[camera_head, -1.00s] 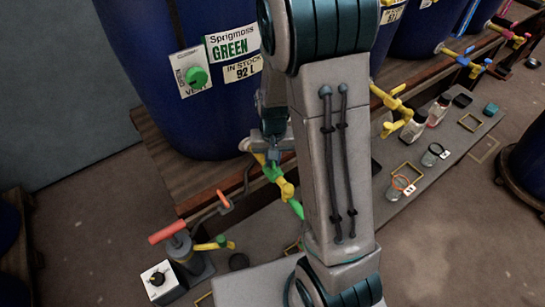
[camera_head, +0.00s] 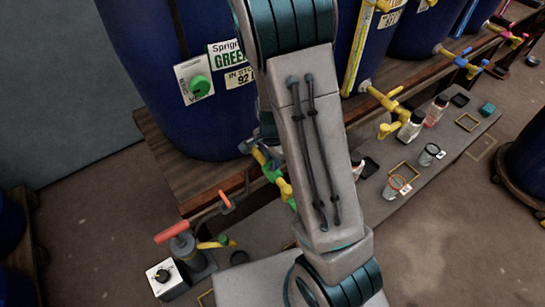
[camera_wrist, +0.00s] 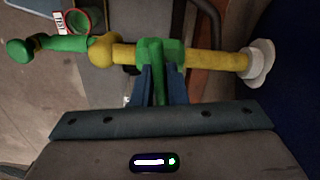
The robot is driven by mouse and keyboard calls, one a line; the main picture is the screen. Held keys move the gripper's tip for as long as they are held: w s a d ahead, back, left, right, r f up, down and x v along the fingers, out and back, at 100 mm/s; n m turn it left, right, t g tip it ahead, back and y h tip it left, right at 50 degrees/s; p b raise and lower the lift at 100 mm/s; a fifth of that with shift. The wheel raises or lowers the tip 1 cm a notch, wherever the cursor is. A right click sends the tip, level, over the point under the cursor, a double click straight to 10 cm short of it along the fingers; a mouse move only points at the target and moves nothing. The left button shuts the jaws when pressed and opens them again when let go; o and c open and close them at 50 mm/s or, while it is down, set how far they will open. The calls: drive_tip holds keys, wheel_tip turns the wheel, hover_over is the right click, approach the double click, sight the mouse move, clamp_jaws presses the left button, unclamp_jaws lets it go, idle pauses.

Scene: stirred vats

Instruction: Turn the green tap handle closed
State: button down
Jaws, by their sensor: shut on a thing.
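The green tap handle (camera_wrist: 160,52) sits on a yellow tap pipe (camera_wrist: 220,60) in the wrist view. The pipe runs from a white flange (camera_wrist: 259,63) at the blue vat to a green spout end on the left. The handle's lever points down in the picture, across the pipe, between my jaws. My gripper (camera_wrist: 160,88) is shut on this lever. In the head view the tap (camera_head: 284,187) shows low on the blue vat (camera_head: 165,110) labelled Sprigmoss GREEN. My arm hides part of the tap and gripper there.
A green vent knob (camera_head: 201,86) is on the vat's front. A red-handled pump (camera_head: 185,245) and a white box with a black knob (camera_head: 167,279) stand lower left. Beakers, bottles and yellow frames line the grey bench (camera_head: 375,205) at right. Other vats have yellow and blue taps.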

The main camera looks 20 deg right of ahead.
drive_tip(key=shift+m+p, duration=0.35)
drive_tip(key=shift+m, duration=0.45)
drive_tip(key=c, duration=1.4)
unclamp_jaws()
drive_tip(key=shift+c, duration=0.2)
wheel_tip(320, 180, up, 14)
drive_tip(key=p, duration=0.2)
